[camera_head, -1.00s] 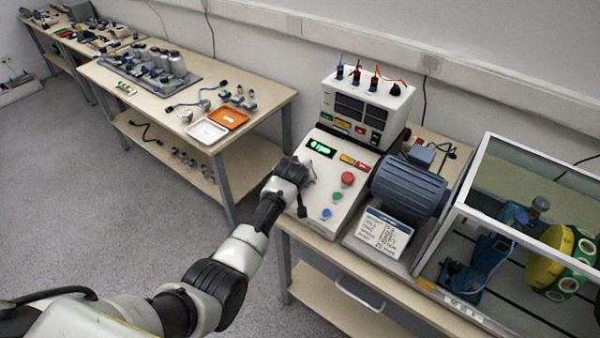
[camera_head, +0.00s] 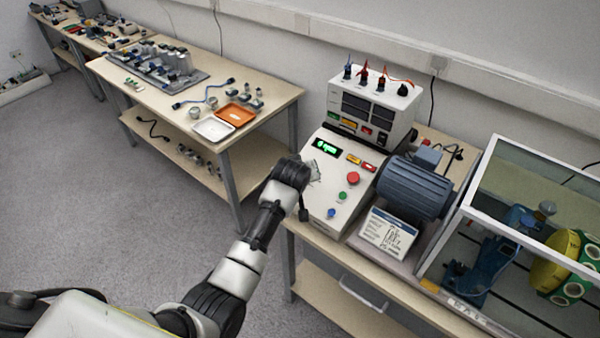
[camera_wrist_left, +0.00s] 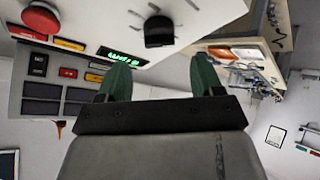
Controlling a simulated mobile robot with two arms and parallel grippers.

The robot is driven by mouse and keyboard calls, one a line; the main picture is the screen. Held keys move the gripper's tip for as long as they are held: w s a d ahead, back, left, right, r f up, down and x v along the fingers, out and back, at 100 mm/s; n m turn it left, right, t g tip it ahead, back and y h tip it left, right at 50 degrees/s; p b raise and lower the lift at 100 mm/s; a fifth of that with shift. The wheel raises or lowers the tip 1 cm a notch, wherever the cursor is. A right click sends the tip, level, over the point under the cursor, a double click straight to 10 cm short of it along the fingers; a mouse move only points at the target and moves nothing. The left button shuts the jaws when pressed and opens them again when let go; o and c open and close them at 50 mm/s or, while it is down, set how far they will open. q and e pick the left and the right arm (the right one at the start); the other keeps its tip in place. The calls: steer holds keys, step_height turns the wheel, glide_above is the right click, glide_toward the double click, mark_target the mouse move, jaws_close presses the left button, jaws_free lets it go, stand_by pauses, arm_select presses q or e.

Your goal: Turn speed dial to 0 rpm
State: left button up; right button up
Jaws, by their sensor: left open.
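The speed dial (camera_wrist_left: 158,31) is a black knob with tick marks around it on the pale sloped panel (camera_head: 318,205). In the left wrist view it lies beyond the gap between my left gripper's two green fingertips (camera_wrist_left: 160,75). The fingers are spread, empty and apart from the knob. In the head view my left gripper (camera_head: 313,172) is at the panel's left side and hides the dial. The green display (camera_head: 325,147) above appears to read 0 rpm, though small; it also shows upside down in the wrist view (camera_wrist_left: 123,56). My right gripper is out of view.
A red button (camera_head: 353,178), green button (camera_head: 342,195) and blue button (camera_head: 331,213) sit right of my gripper. A blue motor (camera_head: 414,187) and clear-walled enclosure (camera_head: 478,215) stand farther right. Open floor separates this bench from the left table (camera_head: 283,97).

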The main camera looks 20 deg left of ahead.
arm_select(q)
steer(key=shift+v, duration=2.4)
steer(key=s+a+f+m+g, duration=0.1)
steer(key=s+f+m, duration=0.15)
steer(key=s, duration=0.55)
steer(key=s+a+f+m+g, duration=0.1)
steer(key=s+f+g, duration=0.15)
steer(key=s, duration=0.55)
steer(key=s+r+m+g+h, duration=0.15)
steer(key=s+m, duration=0.35)
steer(key=s, duration=1.5)
step_height(320, 180, down, 27)
steer(key=g+b, duration=0.1)
steer(key=g, duration=0.1)
steer(key=s+a+f+g+b, duration=0.1)
steer(key=s+a+f, duration=0.1)
steer(key=s+f, duration=1.5)
steer(key=shift+a+f, duration=0.3)
